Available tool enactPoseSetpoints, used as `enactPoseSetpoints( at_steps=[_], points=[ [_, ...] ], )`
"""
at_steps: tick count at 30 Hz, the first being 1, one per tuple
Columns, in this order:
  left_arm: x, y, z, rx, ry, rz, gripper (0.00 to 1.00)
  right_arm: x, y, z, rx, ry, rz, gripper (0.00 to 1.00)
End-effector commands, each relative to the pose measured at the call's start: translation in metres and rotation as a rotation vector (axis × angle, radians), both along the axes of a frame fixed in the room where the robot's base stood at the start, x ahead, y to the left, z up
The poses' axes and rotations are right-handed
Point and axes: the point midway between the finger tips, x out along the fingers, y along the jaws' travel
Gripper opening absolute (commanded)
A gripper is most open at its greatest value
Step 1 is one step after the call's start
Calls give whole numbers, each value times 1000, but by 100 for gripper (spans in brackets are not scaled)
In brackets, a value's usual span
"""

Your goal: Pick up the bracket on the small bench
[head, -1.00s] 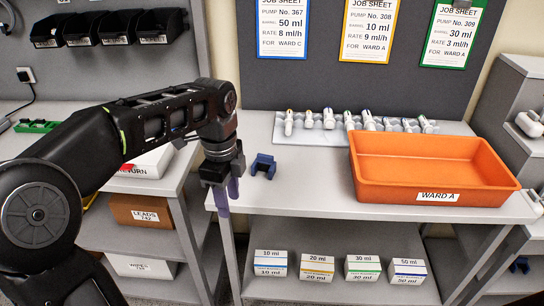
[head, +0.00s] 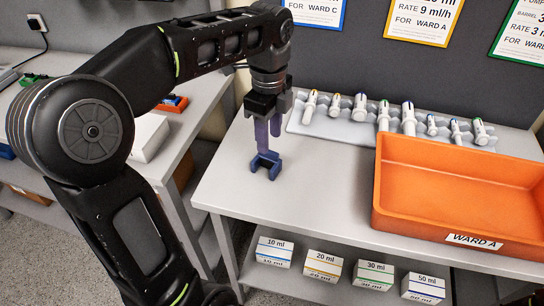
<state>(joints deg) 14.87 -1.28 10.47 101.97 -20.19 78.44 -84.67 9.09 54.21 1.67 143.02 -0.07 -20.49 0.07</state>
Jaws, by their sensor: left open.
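The blue bracket (head: 266,165) lies on the left part of the small bench's grey top (head: 310,210) in the head view. My left gripper (head: 268,148) points straight down just above and behind the bracket. Its two purple-grey fingers are open, and their tips overlap the bracket's far side in the picture. I cannot tell whether they touch it. My right gripper is not in view.
An orange tray (head: 465,237) labelled WARD A stands on the bench to the right. A pale rack (head: 335,127) holding several syringes runs along the back. Small labelled boxes (head: 323,266) sit on the shelf below. The bench top before the bracket is clear.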

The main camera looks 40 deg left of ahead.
Motion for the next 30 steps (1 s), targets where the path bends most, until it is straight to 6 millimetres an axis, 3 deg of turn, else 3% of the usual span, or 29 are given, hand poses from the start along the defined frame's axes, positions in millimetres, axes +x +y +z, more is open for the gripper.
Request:
enactPoseSetpoints(
  at_steps=[11, 22, 30],
  points=[
    [0, 0, -25, 0, 1, 1, 42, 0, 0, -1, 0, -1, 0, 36],
    [0, 0, -30, 0, 1, 0, 42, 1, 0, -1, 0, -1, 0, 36],
    [0, 2, -66, 0, 4, 0, 42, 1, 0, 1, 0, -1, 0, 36]
  ],
)
